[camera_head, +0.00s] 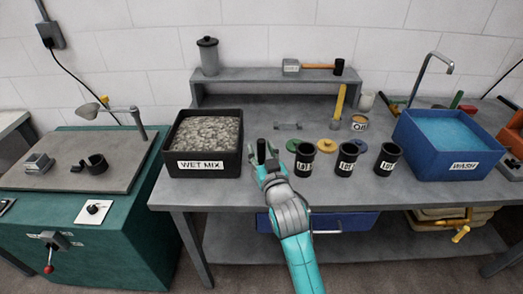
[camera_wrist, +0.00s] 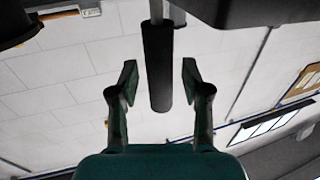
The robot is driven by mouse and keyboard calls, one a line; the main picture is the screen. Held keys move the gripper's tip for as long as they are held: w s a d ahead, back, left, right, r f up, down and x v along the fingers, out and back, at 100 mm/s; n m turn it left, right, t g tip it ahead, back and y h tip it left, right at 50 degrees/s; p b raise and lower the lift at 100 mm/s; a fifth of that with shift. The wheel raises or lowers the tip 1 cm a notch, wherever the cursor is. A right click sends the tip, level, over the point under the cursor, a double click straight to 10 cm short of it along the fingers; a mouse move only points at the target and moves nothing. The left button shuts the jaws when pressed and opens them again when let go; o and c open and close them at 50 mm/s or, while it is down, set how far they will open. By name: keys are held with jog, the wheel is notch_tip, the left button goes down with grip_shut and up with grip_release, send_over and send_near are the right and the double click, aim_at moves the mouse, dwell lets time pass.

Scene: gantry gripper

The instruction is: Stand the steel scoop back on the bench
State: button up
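The steel scoop shows in the wrist view as a black handle (camera_wrist: 158,68) with a short piece of grey metal shaft (camera_wrist: 156,10) at the top edge. Its bowl is out of that view. My gripper (camera_wrist: 158,82) is open, with one finger on each side of the handle and a visible gap on both sides. In the head view my gripper (camera_head: 267,162) is over the front of the grey bench (camera_head: 228,192), just right of the wet mix bin (camera_head: 202,168). I cannot make out the scoop clearly there.
Black lot cups (camera_head: 305,160) stand right of my gripper, with coloured discs (camera_head: 326,145) behind them. A blue wash tub (camera_head: 450,165) is farther right. A raised shelf (camera_head: 265,75) holds a grey canister (camera_head: 208,56) and a mallet (camera_head: 315,67). Bare bench lies in front of the bin.

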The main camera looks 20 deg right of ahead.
jog(key=shift+r, duration=0.2)
jog(key=s, duration=1.2)
jog(key=shift+a+f, duration=0.2)
jog(key=shift+a, duration=0.1)
jog(key=s+f+n+g+y, duration=0.1)
jog(key=s+f, duration=0.6)
jog(key=s, duration=0.3)
jog(key=s+f+g, duration=0.1)
jog(key=s+f, duration=0.6)
jog(key=s, duration=0.2)
jog(key=s+g, duration=0.1)
jog(key=s, duration=2)
jog(key=shift+s+d+g, duration=0.3)
jog(key=shift+s+d, duration=0.05)
jog(key=shift+d, duration=0.1)
jog(key=shift+f, duration=0.1)
